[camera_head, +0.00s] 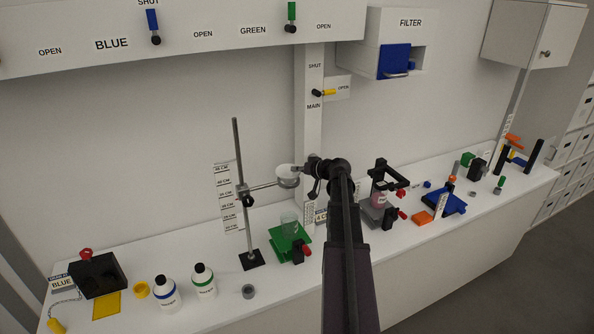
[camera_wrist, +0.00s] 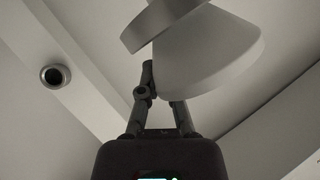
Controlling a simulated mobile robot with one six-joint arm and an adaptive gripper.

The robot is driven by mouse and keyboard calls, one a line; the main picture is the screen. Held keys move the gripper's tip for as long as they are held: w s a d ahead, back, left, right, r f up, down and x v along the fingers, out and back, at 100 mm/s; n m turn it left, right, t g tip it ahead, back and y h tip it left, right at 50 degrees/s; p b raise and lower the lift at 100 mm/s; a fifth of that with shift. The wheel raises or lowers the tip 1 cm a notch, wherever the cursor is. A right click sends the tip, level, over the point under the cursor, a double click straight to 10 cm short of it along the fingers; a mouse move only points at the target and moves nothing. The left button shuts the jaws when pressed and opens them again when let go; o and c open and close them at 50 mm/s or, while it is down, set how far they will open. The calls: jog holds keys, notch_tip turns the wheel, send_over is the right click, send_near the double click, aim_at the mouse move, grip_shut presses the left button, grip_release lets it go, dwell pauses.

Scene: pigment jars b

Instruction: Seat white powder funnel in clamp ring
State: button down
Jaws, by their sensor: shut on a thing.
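The white powder funnel (camera_head: 286,170) is at the clamp ring (camera_head: 289,183), high on the retort stand (camera_head: 239,190). It also shows large at the top of the wrist view (camera_wrist: 215,55), with a grey band (camera_wrist: 160,22) across its upper left. My gripper (camera_head: 302,171) reaches in from the right and is shut on the funnel. The fingers also show below the funnel in the wrist view (camera_wrist: 160,85). I cannot tell whether the funnel rests in the ring or is just above it.
A glass beaker (camera_head: 289,224) stands on a green platform (camera_head: 291,242) below the ring. Two white bottles (camera_head: 166,293) and a grey cup (camera_head: 248,291) stand at the front left. A black device (camera_head: 384,178) with a pink jar is to the right of my arm.

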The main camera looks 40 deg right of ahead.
jog(key=shift+f+b, duration=0.6)
jog(key=shift+f, duration=0.05)
jog(key=c, duration=0.7)
grip_release()
jog(key=shift+r, duration=0.2)
notch_tip(320, 180, up, 13)
jog(key=p, duration=1.3)
jog(key=shift+f, duration=0.15)
dwell(0.7)
